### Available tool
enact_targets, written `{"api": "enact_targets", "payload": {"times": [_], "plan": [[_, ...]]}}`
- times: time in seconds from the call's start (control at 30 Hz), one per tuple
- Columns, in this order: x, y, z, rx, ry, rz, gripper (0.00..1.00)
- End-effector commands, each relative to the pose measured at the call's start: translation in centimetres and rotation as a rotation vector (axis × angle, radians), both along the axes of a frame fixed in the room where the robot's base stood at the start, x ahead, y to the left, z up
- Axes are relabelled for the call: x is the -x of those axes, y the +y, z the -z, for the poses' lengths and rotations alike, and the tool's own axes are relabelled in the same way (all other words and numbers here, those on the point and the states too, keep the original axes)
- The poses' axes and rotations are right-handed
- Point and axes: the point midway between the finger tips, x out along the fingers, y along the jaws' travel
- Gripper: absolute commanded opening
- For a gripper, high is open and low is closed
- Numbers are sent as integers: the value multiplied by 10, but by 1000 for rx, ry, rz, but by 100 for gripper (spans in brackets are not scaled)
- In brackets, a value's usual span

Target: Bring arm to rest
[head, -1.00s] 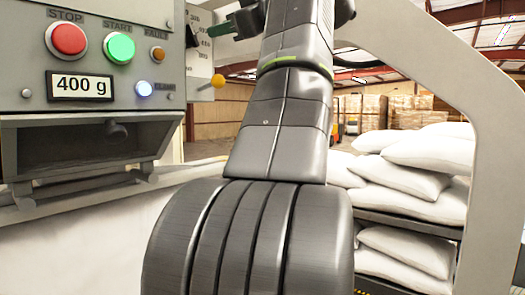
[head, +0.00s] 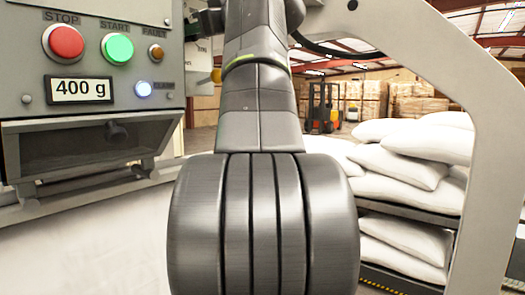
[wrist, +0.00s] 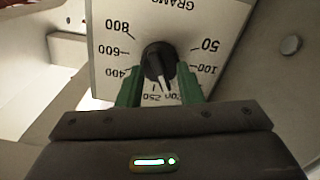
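My gripper (wrist: 159,88) has two green fingers, spread apart in the wrist view. The knob sits on a white dial plate (wrist: 118,22) marked in grams, which appears upside down. Its pale pointer is near the 250 mark. In the head view my arm (head: 260,110) rises through the middle and leans slightly left. My green fingers and most of the dial plate are hidden there.
A control panel (head: 30,112) is at the left with red, green and orange buttons, a lit blue lamp and a 400 g display (head: 80,89). A light frame (head: 485,100) curves around the right. A forklift (head: 322,108) stands far back.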

Motion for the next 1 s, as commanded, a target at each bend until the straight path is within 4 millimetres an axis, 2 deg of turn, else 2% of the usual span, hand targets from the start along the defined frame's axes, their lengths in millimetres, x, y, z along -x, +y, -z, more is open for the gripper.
{"api": "enact_targets", "payload": {"times": [0.5, 0.7, 1.0], "plan": [[1, 0, -2, -281, 359, 0, 33], [1, 0, -1, -337, 432, 0, 33], [1, 0, 0, -351, 451, -1, 33]]}}
